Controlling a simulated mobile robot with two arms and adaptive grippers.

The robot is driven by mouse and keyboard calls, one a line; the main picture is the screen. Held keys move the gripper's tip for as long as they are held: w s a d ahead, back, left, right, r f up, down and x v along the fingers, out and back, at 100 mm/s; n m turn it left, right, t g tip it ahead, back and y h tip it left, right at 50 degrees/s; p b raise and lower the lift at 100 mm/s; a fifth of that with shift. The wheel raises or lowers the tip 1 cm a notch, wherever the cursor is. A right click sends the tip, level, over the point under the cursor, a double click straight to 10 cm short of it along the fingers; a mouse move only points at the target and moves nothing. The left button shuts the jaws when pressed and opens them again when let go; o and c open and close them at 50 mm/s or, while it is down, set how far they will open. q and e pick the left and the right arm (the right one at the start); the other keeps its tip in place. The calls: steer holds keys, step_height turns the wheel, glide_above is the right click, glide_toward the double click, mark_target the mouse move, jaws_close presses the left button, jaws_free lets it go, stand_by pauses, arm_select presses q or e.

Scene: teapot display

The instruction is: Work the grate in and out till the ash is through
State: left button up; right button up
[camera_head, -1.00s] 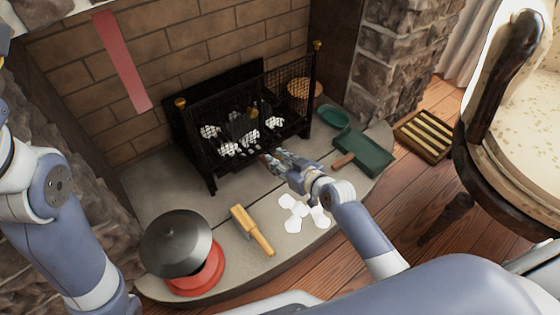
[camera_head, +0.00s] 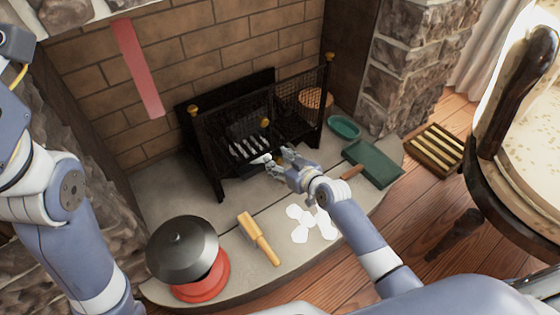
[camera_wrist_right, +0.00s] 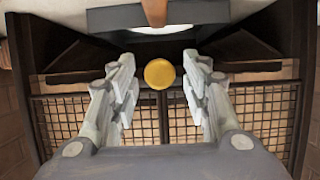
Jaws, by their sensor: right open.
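The black fire basket (camera_head: 209,158) stands on the stone hearth, with mesh at its front and a pale slatted grate (camera_head: 246,148) showing inside. My right gripper (camera_head: 274,160) is open at the basket's lower front edge. In the right wrist view its fingers (camera_wrist_right: 160,95) stand apart to either side of a round gold knob (camera_wrist_right: 160,74), with mesh behind. I cannot tell whether they touch it. A brown bar (camera_wrist_right: 154,10) in front of a pale patch shows at the top of that view. No ash shows clearly inside the basket. My left arm shows at the left; its gripper is out of view.
A black-lidded red pot (camera_head: 183,245), a wooden brush (camera_head: 258,238) and several white patches (camera_head: 309,220) are on the front hearth. A green dustpan (camera_head: 374,163), a green bowl (camera_head: 343,127) and a slatted tray (camera_head: 435,149) are to the right. A chair (camera_head: 520,150) stands far right.

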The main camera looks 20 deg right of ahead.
steer(key=shift+s, duration=0.1)
steer(key=v, duration=1.2)
